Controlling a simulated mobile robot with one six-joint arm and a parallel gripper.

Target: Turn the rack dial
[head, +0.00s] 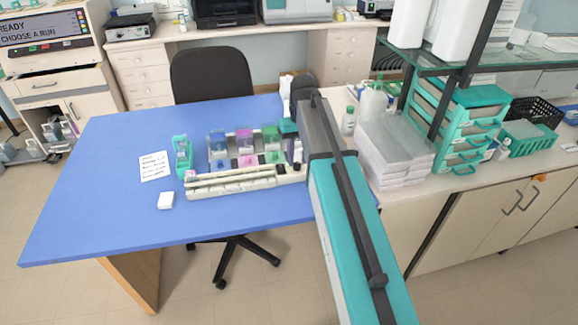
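The staining rack (245,183) is a long pale unit on the blue table. It holds several stain jars, among them a blue one (217,142), a pink one (244,139) and a green one (270,134). Small coloured parts sit in front of the jars; I cannot make out for certain which part is the dial. A small dark part (298,167) shows at the rack's right front. My arm reaches over the rack's right end. My gripper (290,138) seems to be down at that end, by a teal block; its fingers are too small and hidden to read.
A teal slide holder (183,157), a written card (155,166) and a small white block (165,201) lie left of the rack. Stacked clear boxes (394,150) and a bottle (348,121) stand to the right. The table's left part is clear.

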